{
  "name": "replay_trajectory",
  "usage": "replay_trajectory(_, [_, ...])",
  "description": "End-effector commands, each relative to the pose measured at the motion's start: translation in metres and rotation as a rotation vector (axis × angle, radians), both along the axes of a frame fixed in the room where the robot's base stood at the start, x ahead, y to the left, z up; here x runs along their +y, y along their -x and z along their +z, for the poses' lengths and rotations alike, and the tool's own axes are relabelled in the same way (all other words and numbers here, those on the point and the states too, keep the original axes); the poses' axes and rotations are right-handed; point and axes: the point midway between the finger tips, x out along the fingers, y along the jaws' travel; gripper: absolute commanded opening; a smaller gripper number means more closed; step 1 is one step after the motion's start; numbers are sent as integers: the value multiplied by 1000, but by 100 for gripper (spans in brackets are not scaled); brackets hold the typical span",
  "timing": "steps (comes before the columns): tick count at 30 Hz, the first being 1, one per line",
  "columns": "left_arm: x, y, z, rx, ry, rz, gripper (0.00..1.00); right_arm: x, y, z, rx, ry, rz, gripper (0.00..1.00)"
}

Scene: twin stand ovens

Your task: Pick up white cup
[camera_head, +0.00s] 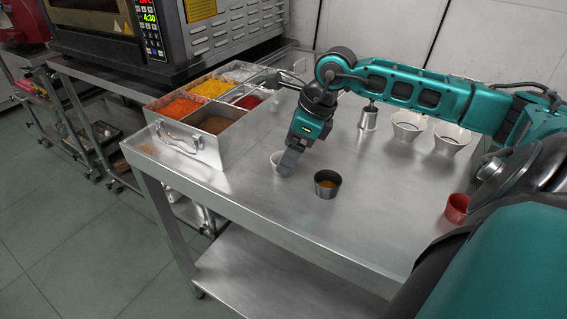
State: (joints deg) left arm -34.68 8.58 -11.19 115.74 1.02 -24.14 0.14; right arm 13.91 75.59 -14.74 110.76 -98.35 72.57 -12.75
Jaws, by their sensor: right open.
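My left gripper is not in view.
A dark metal cup (327,184) with yellowish contents stands just right of the gripper. A steel spice tray (205,153) is at the left. Two white bowls (407,126) (451,140) and a red cup (457,208) stand at the right. The table's front (330,235) is clear.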

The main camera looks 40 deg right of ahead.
Motion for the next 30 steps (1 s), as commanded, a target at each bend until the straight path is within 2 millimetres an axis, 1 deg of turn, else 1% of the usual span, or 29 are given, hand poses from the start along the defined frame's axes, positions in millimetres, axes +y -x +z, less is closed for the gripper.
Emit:
replay_trajectory(3, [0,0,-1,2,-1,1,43,5,-8,-12,-2,-4,1,82])
replay_trajectory(7, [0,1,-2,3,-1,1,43,8,-12,-27,1,-2,0,82])
replay_trajectory(10, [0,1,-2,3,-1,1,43,8,-13,-31,-1,0,0,82])
replay_trajectory(16, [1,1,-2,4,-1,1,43,8,-13,-31,-1,1,0,82])
replay_trajectory(30, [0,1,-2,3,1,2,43,8,-13,-31,-1,1,0,37])
